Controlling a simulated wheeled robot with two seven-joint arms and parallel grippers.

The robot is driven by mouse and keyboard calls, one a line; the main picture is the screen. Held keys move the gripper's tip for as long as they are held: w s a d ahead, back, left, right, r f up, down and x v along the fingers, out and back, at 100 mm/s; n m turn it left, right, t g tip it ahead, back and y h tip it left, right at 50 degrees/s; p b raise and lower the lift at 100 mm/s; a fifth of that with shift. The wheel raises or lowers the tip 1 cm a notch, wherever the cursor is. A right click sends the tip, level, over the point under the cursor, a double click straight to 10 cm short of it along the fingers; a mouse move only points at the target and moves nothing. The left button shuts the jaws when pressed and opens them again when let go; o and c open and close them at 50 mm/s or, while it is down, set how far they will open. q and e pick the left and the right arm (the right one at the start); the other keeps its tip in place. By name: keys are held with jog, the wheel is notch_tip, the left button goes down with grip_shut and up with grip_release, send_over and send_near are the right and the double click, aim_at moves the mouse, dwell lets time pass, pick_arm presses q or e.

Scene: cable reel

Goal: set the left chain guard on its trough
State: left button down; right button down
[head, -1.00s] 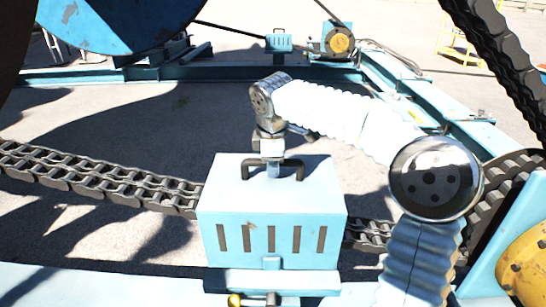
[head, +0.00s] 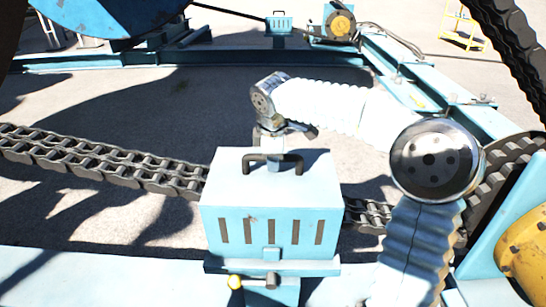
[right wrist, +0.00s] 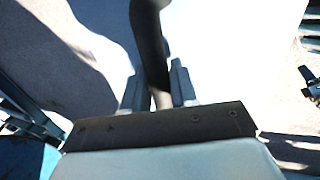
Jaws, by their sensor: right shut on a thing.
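The chain guard (head: 270,226) is a light blue box with slots in its front and a dark handle (head: 292,163) on top. It stands upright over the chain, its lower edge at the ledge of the light blue trough (head: 225,267). I cannot tell whether it rests fully on it. My right gripper (head: 274,160) is shut on the handle from above. In the right wrist view the dark handle (right wrist: 150,45) passes between the fingers (right wrist: 155,88), with a pale overexposed surface beside it. The trough's inside is hidden by the guard. My left gripper is out of view.
The chain (head: 90,160) runs left and right from under the guard. A sprocket (head: 515,160) and yellow part (head: 525,260) stand at right.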

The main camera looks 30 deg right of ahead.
jog(key=c, duration=0.9)
grip_release()
jog(key=shift+r, duration=0.25)
jog(key=p+v, duration=0.2)
jog(key=v, duration=1)
jog(key=shift+r, duration=0.35)
